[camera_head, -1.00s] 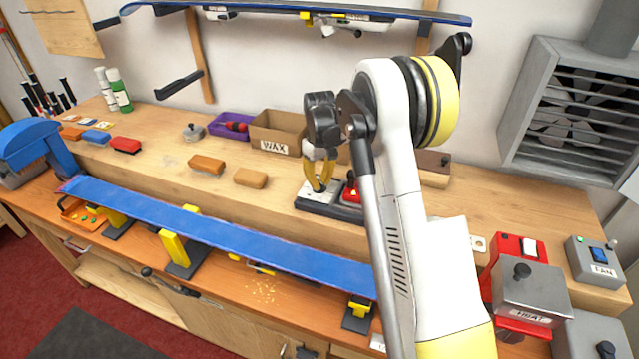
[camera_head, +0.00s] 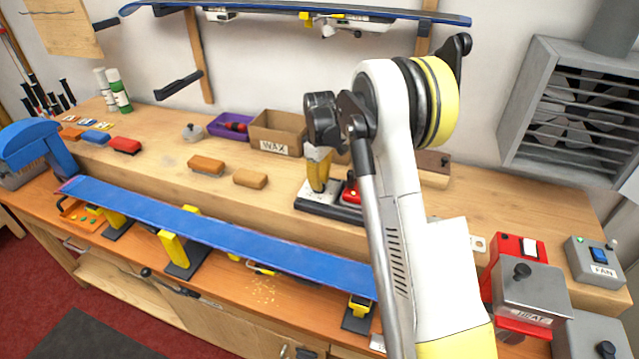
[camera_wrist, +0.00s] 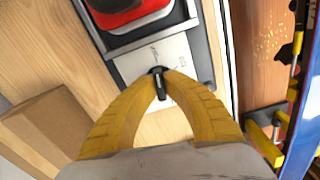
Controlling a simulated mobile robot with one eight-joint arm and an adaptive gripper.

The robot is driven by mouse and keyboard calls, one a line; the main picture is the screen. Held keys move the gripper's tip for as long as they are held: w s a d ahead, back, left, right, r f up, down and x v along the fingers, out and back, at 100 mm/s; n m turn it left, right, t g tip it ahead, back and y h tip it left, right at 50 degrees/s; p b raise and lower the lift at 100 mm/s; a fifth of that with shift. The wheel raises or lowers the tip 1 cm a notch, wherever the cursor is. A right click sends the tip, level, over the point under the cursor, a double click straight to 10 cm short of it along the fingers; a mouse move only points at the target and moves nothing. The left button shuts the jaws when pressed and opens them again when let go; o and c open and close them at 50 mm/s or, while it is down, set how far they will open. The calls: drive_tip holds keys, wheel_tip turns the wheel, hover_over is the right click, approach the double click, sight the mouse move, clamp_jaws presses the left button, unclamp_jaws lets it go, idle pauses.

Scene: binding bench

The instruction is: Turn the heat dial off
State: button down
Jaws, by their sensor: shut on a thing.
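My gripper (camera_head: 318,180) points down at a pale metal plate (camera_head: 327,200) on the bench. In the wrist view, its yellow fingers (camera_wrist: 160,84) are closed on a small black dial (camera_wrist: 158,78) on that plate (camera_wrist: 138,65). Faint marks show on the plate around the dial, too small to read. The dial is hidden behind the fingers in the head view. A red unit (camera_head: 350,192) with a small glowing light sits just right of the plate; its red body also shows in the wrist view (camera_wrist: 122,12).
A cardboard WAX box (camera_head: 277,130) stands behind my gripper. A blue ski (camera_head: 220,228) lies along the bench front on yellow supports. A red machine labelled HEAT (camera_head: 522,285) and a FAN switch box (camera_head: 595,260) stand at the right.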

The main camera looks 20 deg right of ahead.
drive_tip(key=c, duration=1.5)
unclamp_jaws()
wheel_tip(320, 180, up, 12)
